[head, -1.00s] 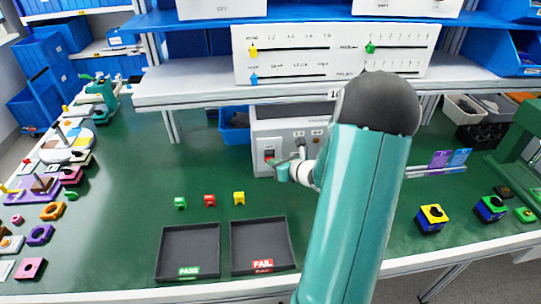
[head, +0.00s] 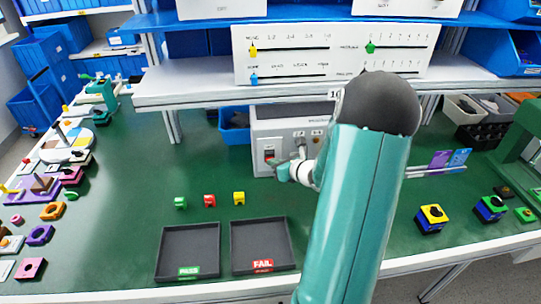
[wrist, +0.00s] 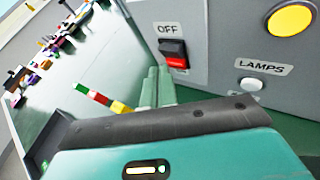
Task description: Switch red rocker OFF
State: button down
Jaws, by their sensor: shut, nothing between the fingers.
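The red rocker (wrist: 175,55) is on the front of a grey switch box, below an "OFF" label, in the wrist view. Its upper part looks dark and its lower part bright red. In the head view the rocker (head: 269,154) is a small red patch on the box's left front. My gripper (wrist: 160,75) is shut and empty, its fingertips just left of and slightly below the rocker in the wrist view. I cannot tell whether they touch it. In the head view my gripper (head: 277,170) is in front of the box, just below the rocker.
The box (head: 275,125) also has a yellow button (wrist: 292,18) and a white button (wrist: 251,84) near a "LAMPS" label. Small green, red and yellow blocks (head: 210,200) and two dark trays (head: 190,250) lie in front. A shelf (head: 200,88) overhangs behind.

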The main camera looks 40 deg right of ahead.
jog(key=shift+w+d, duration=0.25)
jog(key=shift+w, duration=0.1)
jog(key=shift+w+d+r, duration=0.1)
jog(key=shift+w+d, duration=0.1)
jog(key=shift+w, duration=0.05)
dwell(0.7)
jog(key=shift+s+a, duration=0.45)
jog(key=shift+s, duration=0.2)
dwell(0.3)
jog(key=shift+s+a+f, duration=0.25)
jog(key=shift+s+a, duration=0.45)
jog(key=shift+s, duration=0.3)
jog(key=shift+s+a+f, duration=0.2)
jog(key=shift+s+a, duration=0.45)
jog(key=shift+s, duration=0.35)
